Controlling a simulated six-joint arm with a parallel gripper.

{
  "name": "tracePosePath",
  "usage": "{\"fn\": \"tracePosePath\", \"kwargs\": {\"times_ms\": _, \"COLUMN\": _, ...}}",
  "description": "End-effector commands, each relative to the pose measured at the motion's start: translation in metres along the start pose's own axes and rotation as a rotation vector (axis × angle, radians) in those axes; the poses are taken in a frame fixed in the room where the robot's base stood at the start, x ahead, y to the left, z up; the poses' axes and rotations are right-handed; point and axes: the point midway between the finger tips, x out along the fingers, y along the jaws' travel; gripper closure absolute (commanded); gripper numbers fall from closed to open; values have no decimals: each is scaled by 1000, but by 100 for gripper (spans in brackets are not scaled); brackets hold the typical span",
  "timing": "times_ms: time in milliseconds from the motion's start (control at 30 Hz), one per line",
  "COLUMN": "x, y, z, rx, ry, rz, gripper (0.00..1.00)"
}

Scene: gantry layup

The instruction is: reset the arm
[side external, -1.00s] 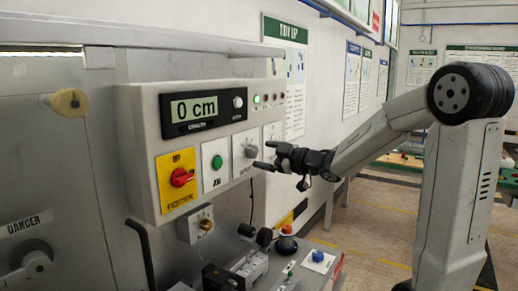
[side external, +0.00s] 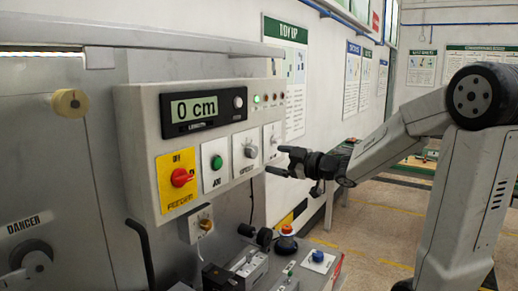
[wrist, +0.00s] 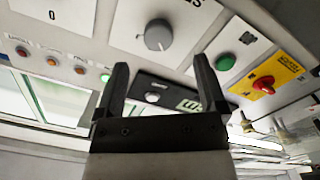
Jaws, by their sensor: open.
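My gripper (side external: 276,160) is open and empty in the side external view. It hangs in the air just to the right of the control panel (side external: 150,130), apart from it, with its fingers pointing left towards the panel. In the wrist view the two dark fingers of my gripper (wrist: 161,66) stand apart with nothing between them. The panel face lies beyond them, with a grey knob (wrist: 158,35) above the gap.
The panel carries a display (side external: 194,108) reading 0 cm, a red rotary switch (side external: 181,178) on a yellow plate and a green button (side external: 216,162). The floor on the right looks free.

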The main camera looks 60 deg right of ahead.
Motion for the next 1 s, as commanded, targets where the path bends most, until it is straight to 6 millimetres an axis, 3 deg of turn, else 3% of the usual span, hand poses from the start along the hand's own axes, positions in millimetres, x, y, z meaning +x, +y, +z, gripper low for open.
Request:
{"fn": "tracePosePath", "kwargs": {"times_ms": 267, "x": 18, "y": -36, "z": 28, "rx": 118, "ry": -180, "rz": 2, "gripper": 10}}
{"fn": "tracePosePath", "kwargs": {"times_ms": 533, "x": 20, "y": -107, "z": 69, "rx": 275, "ry": -492, "rz": -55, "gripper": 10}}
{"fn": "tracePosePath", "kwargs": {"times_ms": 767, "x": -5, "y": -182, "z": 96, "rx": 382, "ry": -788, "rz": -164, "gripper": 10}}
{"fn": "tracePosePath", "kwargs": {"times_ms": 1000, "x": -53, "y": -254, "z": 108, "rx": 453, "ry": -1092, "rz": -309, "gripper": 10}}
